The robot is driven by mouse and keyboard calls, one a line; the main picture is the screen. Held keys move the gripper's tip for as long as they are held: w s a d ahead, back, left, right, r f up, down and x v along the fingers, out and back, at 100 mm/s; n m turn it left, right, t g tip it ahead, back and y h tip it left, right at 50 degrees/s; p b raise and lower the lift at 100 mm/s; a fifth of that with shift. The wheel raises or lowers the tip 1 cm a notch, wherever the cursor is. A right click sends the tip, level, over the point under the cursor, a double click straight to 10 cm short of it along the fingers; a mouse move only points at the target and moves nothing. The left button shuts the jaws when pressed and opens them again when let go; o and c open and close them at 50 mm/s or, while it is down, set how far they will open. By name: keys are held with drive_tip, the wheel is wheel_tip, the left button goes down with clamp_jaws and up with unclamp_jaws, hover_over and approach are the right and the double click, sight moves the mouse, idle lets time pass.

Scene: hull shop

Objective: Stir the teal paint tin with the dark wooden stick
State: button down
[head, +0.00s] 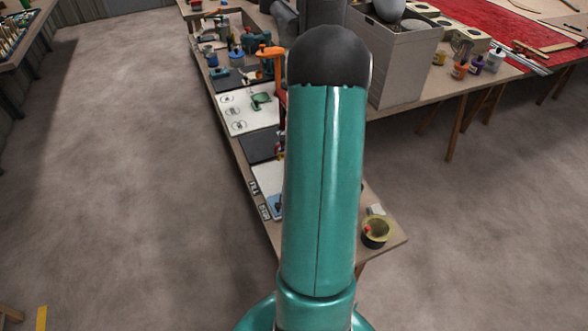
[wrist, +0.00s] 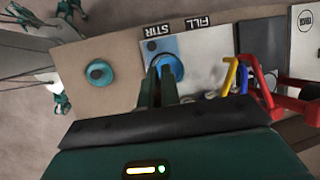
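In the wrist view a teal round tin (wrist: 100,72) stands on bare bench top at the left. A blue round tin (wrist: 172,66) stands on a light blue patch beside the STIR label (wrist: 157,30). My gripper (wrist: 160,72) points at the bench, its two dark fingers close together and overlapping the near side of the blue tin in the picture. I cannot tell whether anything is between them, or their height above the tin. No dark wooden stick can be made out. In the head view my arm hides the gripper and both tins.
A FILL label (wrist: 196,22) is beside the STIR label. Yellow, blue and red bars (wrist: 243,75) stand close right of my gripper. In the head view an olive tin (head: 376,235) is near the bench corner, and a grey box (head: 403,70) stands farther back. The floor at left is clear.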

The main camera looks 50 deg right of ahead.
drive_tip(key=shift+r, duration=2.5)
